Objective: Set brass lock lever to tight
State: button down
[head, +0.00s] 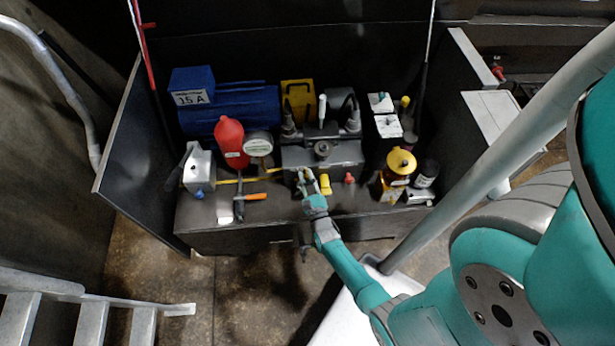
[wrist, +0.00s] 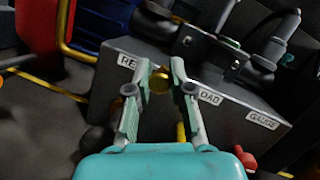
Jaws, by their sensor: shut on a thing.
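A round brass piece (wrist: 160,82), which I take to be the brass lock lever, sits on the front face of a dark grey block (wrist: 115,78). In the wrist view my gripper (wrist: 160,74) has its two fingers on either side of it, shut on it. Its lever shape and setting cannot be made out, and no tight mark is readable. In the head view my gripper (head: 306,178) is at the front left of the same block (head: 345,158), and its fingers hide the brass piece.
A yellow handle (head: 325,184) and a red knob (head: 349,178) stand just right of my gripper. A red bottle (head: 230,138), a round gauge (head: 258,144) and a hammer (head: 240,197) are to the left. Yellow and black containers (head: 400,163) crowd the right. The bench front edge is close.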

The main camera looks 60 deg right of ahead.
jog(key=shift+s+d+f, duration=0.1)
dwell(0.3)
jog(key=c, duration=1)
grip_release()
jog(key=v, duration=1.2)
jog(key=shift+f, duration=0.15)
